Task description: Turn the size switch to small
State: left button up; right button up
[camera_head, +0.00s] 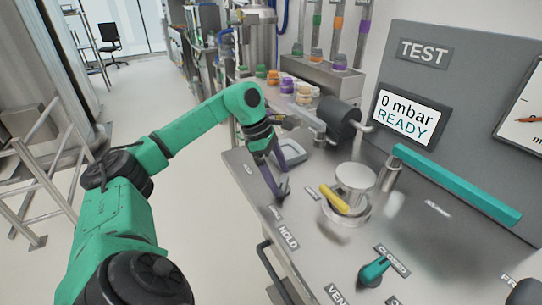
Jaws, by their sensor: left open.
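My left gripper (284,176) reaches over the left part of the grey metal bench top, with its purple-grey fingers spread and nothing seen between them. A small dark piece (284,187), possibly the size switch, stands on the bench at the tip of the nearer finger. The finger partly covers it, so I cannot tell which way it points or whether they touch. Small labels sit around it, one just below (275,212) and one to its right (312,193); they are too small to read surely. My right gripper is not in view.
A round metal fixture (354,180) with a yellow handle (334,198) stands right of the gripper. A teal-handled valve (374,270) sits near the front by a CLOSED label. A screen (407,118) reads 0 mbar READY. A long teal bar (455,185) juts out before the panel.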

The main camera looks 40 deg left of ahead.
pick_arm(q)
jog(key=p+v, duration=0.3)
jog(key=v, duration=1)
